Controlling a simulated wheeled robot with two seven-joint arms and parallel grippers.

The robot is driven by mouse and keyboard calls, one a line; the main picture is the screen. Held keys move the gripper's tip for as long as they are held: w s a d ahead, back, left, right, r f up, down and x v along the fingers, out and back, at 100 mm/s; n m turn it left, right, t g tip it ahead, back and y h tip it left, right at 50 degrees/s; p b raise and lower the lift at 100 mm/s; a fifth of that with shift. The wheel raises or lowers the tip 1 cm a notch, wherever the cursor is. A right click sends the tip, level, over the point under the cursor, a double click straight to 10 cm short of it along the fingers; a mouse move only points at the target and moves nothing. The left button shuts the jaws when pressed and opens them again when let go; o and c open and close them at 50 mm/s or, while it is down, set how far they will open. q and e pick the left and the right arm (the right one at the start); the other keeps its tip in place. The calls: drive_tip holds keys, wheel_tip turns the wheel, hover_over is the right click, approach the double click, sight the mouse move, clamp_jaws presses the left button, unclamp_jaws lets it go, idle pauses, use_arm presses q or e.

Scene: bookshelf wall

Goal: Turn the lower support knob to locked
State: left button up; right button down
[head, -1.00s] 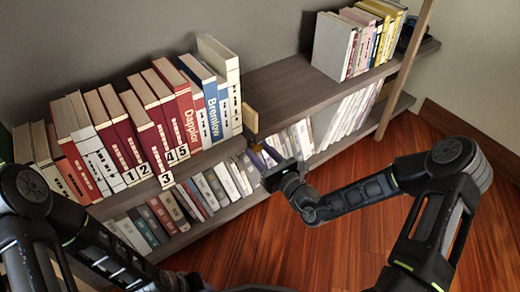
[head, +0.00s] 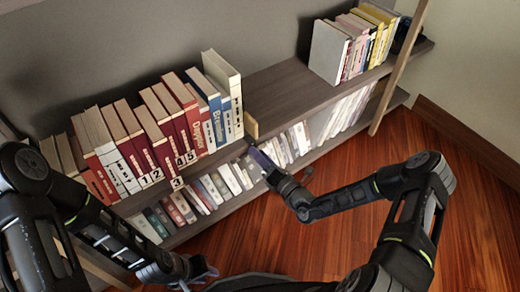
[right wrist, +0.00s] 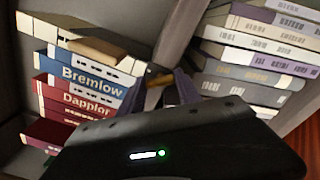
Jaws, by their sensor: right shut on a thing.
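My right gripper (head: 262,160) is at the front edge of the upper shelf board (head: 291,90), just below a tan upright block (head: 252,130) at the end of the book row. In the right wrist view its dark purplish fingers (right wrist: 172,88) are closed around a small orange-brown piece (right wrist: 160,80), which looks like the support knob. The fingers hide most of it, and I cannot read its setting. My left gripper (head: 197,274) is low at the bottom of the head view, away from the shelf. Its fingers are too unclear to tell open from shut.
A row of red, blue and cream books (head: 187,108) stands on the upper board left of my right gripper. Books also fill the lower shelf (head: 290,145). A wooden post (head: 397,70) stands at right. The wooden floor (head: 330,235) in front is clear.

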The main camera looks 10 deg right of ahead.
drive_tip(key=shift+m+p, duration=1.4)
drive_tip(key=shift+m, duration=2.3)
drive_tip(key=c, duration=0.8)
unclamp_jaws()
drive_tip(key=shift+c, duration=0.2)
drive_tip(key=p+v, duration=0.1)
drive_tip(key=v, duration=0.6)
drive_tip(key=shift+s, duration=0.35)
drive_tip(key=shift+d, duration=0.1)
